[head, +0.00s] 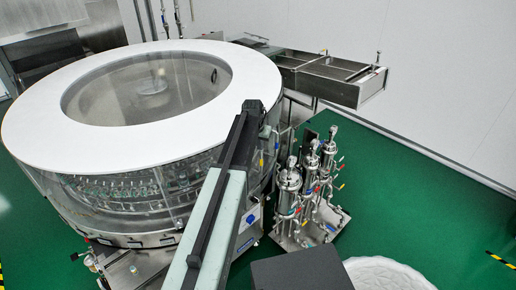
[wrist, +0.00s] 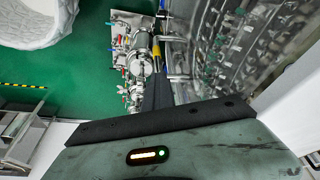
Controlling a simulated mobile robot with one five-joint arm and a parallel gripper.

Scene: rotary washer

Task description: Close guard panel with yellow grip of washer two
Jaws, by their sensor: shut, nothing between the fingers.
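The round washer (head: 255,85) has a white top ring and clear curved panels around its side, in the head view. Its clear wall (wrist: 205,45) fills the upper right of the wrist view, with rows of fittings behind it. A small yellow piece (head: 262,161), possibly the yellow grip, shows on its right side, just right of my arm. A yellow strip also shows beyond my fingers in the wrist view (wrist: 157,50). My gripper (wrist: 156,82) is shut and empty, close beside the washer wall; I cannot tell if it touches. My arm hides part of the washer's front right side.
Several steel filter housings (head: 289,190) stand on a low frame right of the washer. A steel trough (head: 330,80) extends from its back right. A white round object (head: 388,274) is at the bottom right. Green floor (head: 420,200) is open on the right.

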